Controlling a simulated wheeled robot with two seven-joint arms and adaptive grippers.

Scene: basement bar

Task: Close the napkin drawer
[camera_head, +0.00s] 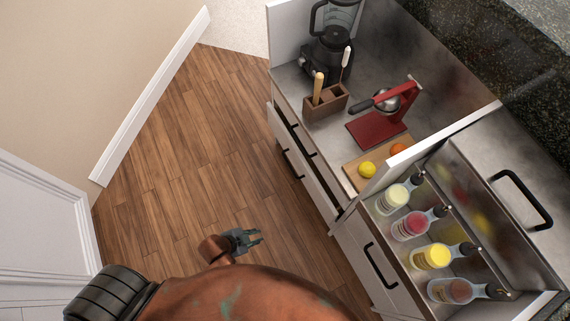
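A white drawer front (309,178) with a dark handle stands out from the left face of the counter unit, with a dark gap behind its top edge. This drawer looks partly open. Its inside is mostly hidden, and I see no napkins in it. My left gripper (257,236) is over the wood floor, to the left of and below the drawer in the picture. It is clear of the drawer front, and its two fingers are apart with nothing between them. My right gripper is not in view.
The counter (349,133) holds a blender (331,50), a wooden utensil holder (327,103), a red press (379,127) and a board with a lemon (367,170) and an orange. Several bottles stand in a rack at right. The wood floor (195,140) left of the counter is clear.

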